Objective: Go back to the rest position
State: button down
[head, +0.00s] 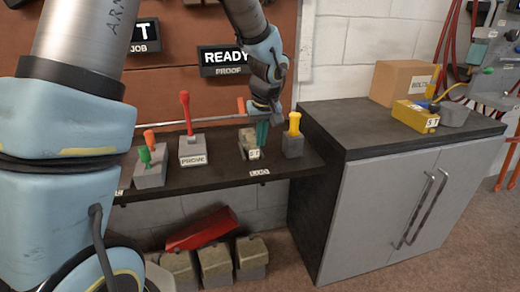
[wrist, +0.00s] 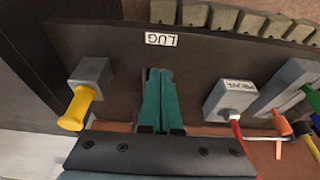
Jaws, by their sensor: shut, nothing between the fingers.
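My gripper (head: 262,138) is over the dark shelf (head: 225,176), its teal fingers pointing down beside a small tan and grey block (head: 246,138) with a white tag. In the wrist view the two teal fingers (wrist: 157,80) lie together with nothing between them, near the LUG label (wrist: 161,39). I cannot tell from the head view whether the fingertips touch the block.
A yellow-handled tool in a grey holder (head: 293,144) stands close right of my gripper. Left are the PROVE block (head: 192,150) with a red handle, and a holder (head: 150,172) with green and orange handles. A dark-topped cabinet (head: 380,190) stands right. READY sign (head: 226,58) hangs behind.

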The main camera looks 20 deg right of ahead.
jog(key=s+a+r+g, duration=0.1)
jog(key=a+r, duration=0.1)
jog(key=a, duration=1.5)
jog(key=s+a, duration=0.8)
jog(key=a, duration=0.6)
jog(key=shift+s+g+p, duration=0.15)
jog(key=shift+g+p, duration=0.15)
jog(key=shift+g, duration=0.1)
